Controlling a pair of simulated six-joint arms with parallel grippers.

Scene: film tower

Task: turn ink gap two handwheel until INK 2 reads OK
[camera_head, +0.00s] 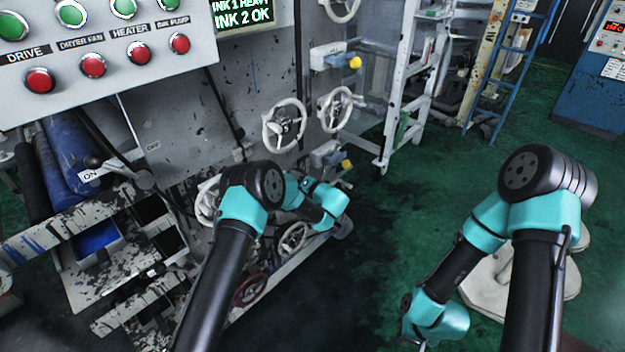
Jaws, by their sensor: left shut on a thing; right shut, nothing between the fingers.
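The display (243,14) at the top reads INK 2 OK, with a partly cut-off INK 1 line above it. Several pale handwheels stand on the machine side: one at mid-height (284,126), one to its right (341,109), and a lower one (293,238) below my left forearm. No label shows which is ink gap two. My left gripper (340,226) is at the lower machine side, shut on what seems to be a handwheel; its fingers and grip are largely hidden. My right gripper (424,345) is shut and empty at the bottom edge, away from the wheels, its tips barely visible.
A button panel (110,75) with green and red buttons hangs at the upper left. Blue rollers (65,155) and an ON/OFF lever (140,178) are below it. Blue units with yellow knobs jut out near the wheels. A blue ladder (510,65) stands behind.

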